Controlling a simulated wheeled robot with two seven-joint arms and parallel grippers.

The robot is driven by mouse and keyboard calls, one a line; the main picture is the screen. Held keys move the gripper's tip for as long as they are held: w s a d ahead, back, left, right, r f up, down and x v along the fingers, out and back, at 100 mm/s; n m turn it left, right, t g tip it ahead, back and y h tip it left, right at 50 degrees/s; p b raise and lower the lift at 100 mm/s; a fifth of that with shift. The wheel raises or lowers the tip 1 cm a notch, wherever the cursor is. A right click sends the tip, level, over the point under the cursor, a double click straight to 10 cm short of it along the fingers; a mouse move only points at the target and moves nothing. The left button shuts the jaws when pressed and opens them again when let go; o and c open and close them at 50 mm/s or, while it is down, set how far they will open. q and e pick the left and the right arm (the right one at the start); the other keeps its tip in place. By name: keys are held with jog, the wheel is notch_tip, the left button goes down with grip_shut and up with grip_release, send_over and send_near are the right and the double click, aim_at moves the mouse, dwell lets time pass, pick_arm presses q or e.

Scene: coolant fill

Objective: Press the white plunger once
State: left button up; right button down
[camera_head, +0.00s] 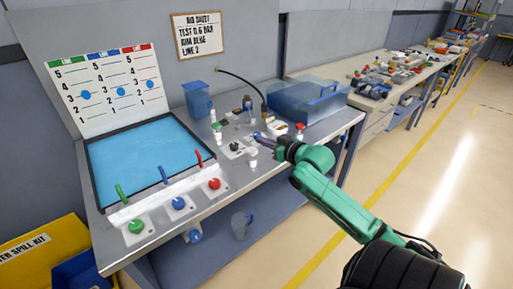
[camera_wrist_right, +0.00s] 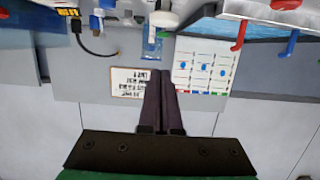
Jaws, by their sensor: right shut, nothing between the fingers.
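My right gripper (camera_head: 260,136) is over the metal bench, its arm coming in from the lower right. Its dark fingers are closed together and empty, as the right wrist view (camera_wrist_right: 159,85) shows. A small white upright piece (camera_head: 252,154), which looks like the white plunger, stands on the bench just below and in front of the fingers. In the right wrist view, a white rounded piece (camera_wrist_right: 163,19) shows just past the fingertips, apparently the same thing. I cannot tell whether the fingers touch it. My left gripper is not in view.
Green, blue and red levers with knobs line the front of the blue basin (camera_head: 95,180). A blue container (camera_head: 197,100) stands behind. A clear blue box (camera_head: 295,100) and small red-and-white bottle (camera_head: 299,131) are close to the right arm. A yellow bin (camera_head: 45,245) sits lower left.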

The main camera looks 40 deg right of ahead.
aim_at(256, 154)
jog(key=w+f, duration=0.2)
jog(key=f, duration=0.1)
jog(key=w+f+p, duration=0.1)
jog(key=f, duration=0.1)
jog(key=shift+w, duration=0.35)
jog(key=shift+f+b, duration=0.7)
jog(key=shift+f, duration=0.8)
